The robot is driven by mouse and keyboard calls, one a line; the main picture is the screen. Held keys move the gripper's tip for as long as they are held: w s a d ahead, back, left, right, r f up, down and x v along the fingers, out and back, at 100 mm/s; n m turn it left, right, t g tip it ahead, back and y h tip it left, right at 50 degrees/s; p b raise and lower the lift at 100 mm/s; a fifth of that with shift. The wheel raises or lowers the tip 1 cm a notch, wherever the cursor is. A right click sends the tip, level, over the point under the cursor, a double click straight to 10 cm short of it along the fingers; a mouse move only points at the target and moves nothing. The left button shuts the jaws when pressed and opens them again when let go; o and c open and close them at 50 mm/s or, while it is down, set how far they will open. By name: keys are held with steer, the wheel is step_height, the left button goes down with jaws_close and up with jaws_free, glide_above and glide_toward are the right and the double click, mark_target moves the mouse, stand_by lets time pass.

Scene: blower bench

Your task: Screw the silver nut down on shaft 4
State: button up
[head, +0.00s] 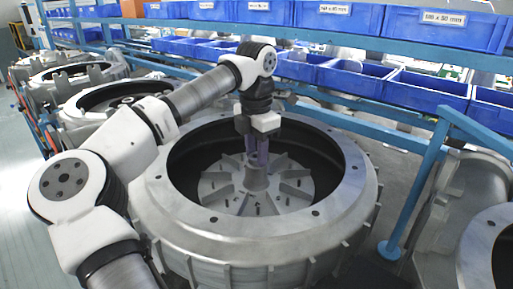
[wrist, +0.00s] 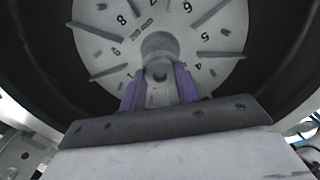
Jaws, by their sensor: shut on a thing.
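My gripper (head: 257,158) points straight down inside the big round grey blower housing (head: 270,228), over the centre of a finned grey disc (head: 217,186). Its two purple fingers also show in the wrist view (wrist: 160,76), shut on a small silver-grey round piece, seemingly the nut (wrist: 158,73). The nut is at the raised central hub (wrist: 160,45); the fingers hide its sides. Whether it sits on a shaft thread, and how far down, I cannot tell.
The housing's dark inner wall surrounds my gripper closely. Similar housings stand at the left (head: 75,75) and at the lower right (head: 495,250). Blue bins (head: 430,90) on a blue rack (head: 400,205) line the back.

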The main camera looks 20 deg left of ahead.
steer(key=m, duration=0.4)
steer(key=shift+a, duration=0.1)
steer(key=m, duration=1.1)
steer(key=o, duration=0.8)
steer(key=shift+o, duration=0.2)
